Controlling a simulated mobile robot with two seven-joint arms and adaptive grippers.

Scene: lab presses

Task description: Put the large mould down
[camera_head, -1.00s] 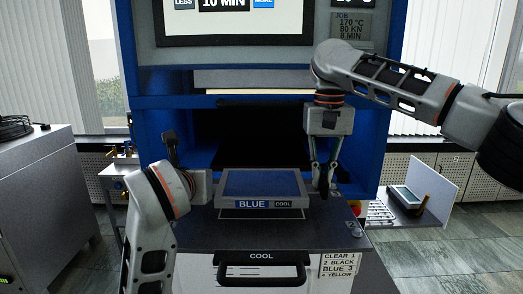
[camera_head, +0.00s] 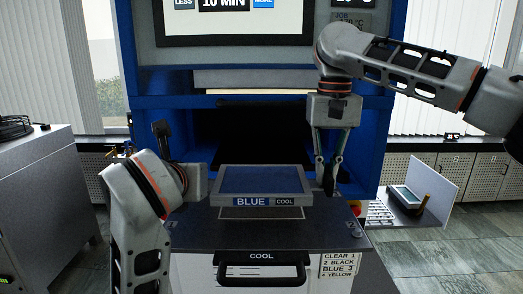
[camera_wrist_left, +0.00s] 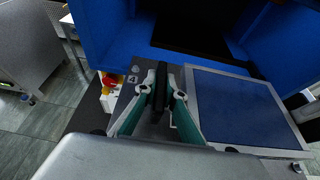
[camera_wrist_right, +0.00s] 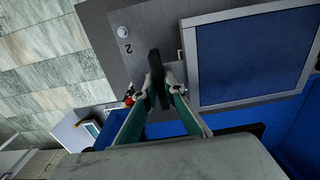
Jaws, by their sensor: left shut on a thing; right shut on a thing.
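The large mould (camera_head: 260,181) is a flat grey-framed plate with a blue top and a "BLUE COOL" label on its front edge. It is level over the dark counter in front of the press; whether it touches the counter is unclear. My right gripper (camera_head: 329,186) is shut on a dark handle at the mould's right side, seen also in the right wrist view (camera_wrist_right: 158,82). My left gripper (camera_wrist_left: 160,90) is shut on the dark handle at the other side. In the head view its fingers are mostly hidden behind my left arm.
The dark counter (camera_head: 335,232) has bare room at both sides, with a "COOL" drawer (camera_head: 262,272) below. The blue press's dark opening (camera_head: 262,135) is behind the mould. A grey cabinet (camera_head: 38,200) stands left. A side shelf (camera_head: 408,212) holds a small tray at right.

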